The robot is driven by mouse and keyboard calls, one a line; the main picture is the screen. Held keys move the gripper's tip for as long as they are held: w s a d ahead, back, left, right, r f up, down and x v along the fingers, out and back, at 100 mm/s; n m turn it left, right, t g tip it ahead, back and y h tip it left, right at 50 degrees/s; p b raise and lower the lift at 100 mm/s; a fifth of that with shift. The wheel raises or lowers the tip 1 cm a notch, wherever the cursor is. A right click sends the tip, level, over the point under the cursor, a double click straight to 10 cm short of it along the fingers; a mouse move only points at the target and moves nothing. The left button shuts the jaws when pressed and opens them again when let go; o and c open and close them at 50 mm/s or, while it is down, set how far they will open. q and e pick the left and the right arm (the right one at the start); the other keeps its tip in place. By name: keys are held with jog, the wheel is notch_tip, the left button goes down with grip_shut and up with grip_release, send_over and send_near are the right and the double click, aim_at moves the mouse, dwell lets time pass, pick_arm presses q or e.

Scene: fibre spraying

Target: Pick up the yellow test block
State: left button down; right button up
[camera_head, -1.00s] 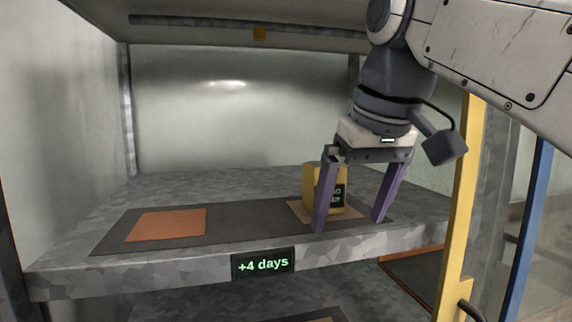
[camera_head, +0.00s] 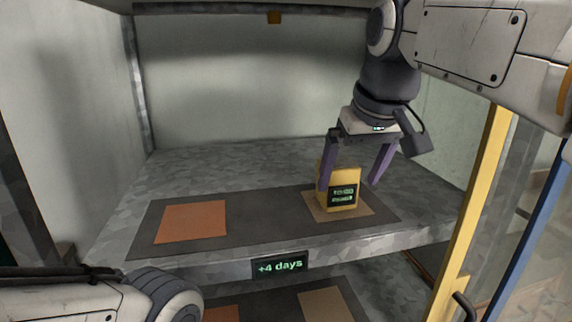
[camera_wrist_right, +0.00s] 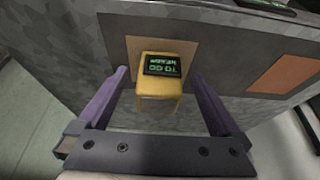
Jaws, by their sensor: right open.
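The yellow test block (camera_head: 341,188) stands upright on a tan square (camera_head: 366,208) at the right of the dark mat on the upper shelf. A small dark display with green text is on its front. My right gripper (camera_head: 349,184) is open, with its purple fingers pointing down around the block's upper part, one to each side. In the right wrist view the block (camera_wrist_right: 160,80) sits between the spread fingers (camera_wrist_right: 158,85), with a gap on both sides. My left arm shows at the bottom left of the head view, but its gripper is out of view.
An orange square (camera_head: 192,221) lies on the left of the dark mat (camera_head: 265,216). A "+4 days" sign (camera_head: 280,265) is on the shelf's front edge. A yellow post (camera_head: 478,205) stands at the right. A lower shelf holds similar squares.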

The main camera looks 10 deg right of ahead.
aim_at(338, 162)
jog(key=shift+w+a+f, duration=0.1)
jog(key=shift+w+f, duration=0.05)
jog(key=shift+w, duration=0.9)
jog(key=w+p, duration=0.1)
jog(key=w, duration=0.2)
jog(key=shift+x, duration=1.5)
grip_shut()
jog(key=shift+r, duration=0.25)
